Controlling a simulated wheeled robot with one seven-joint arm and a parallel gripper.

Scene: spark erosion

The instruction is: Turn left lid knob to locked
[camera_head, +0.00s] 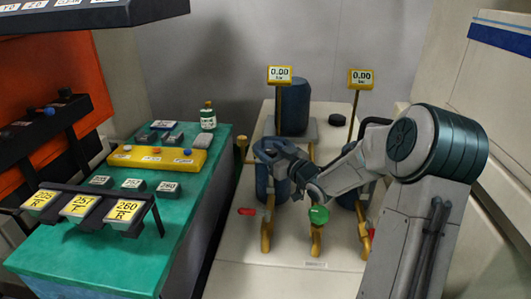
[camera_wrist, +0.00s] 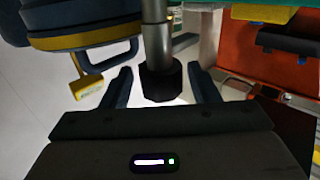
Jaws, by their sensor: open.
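My gripper (camera_head: 268,152) is open above the left dark blue vessel (camera_head: 268,190). In the wrist view its two fingers (camera_wrist: 160,78) stand apart. A black faceted knob-like piece (camera_wrist: 160,90) on a grey shaft (camera_wrist: 155,38) shows between them, with a gap on each side. I cannot tell for certain that this is the left lid knob. No lid knob shows clearly at the left vessel in the head view, where my gripper covers the vessel's top. Its locked mark is not visible.
A red-handled valve (camera_head: 246,211) and a green knob (camera_head: 318,215) sit on yellow pipes in front. Two yellow gauges (camera_head: 279,74) (camera_head: 361,78) stand on posts. A green bench (camera_head: 110,240) with a yellow block (camera_head: 157,158) lies left. Bare bench (camera_head: 235,270) shows in front.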

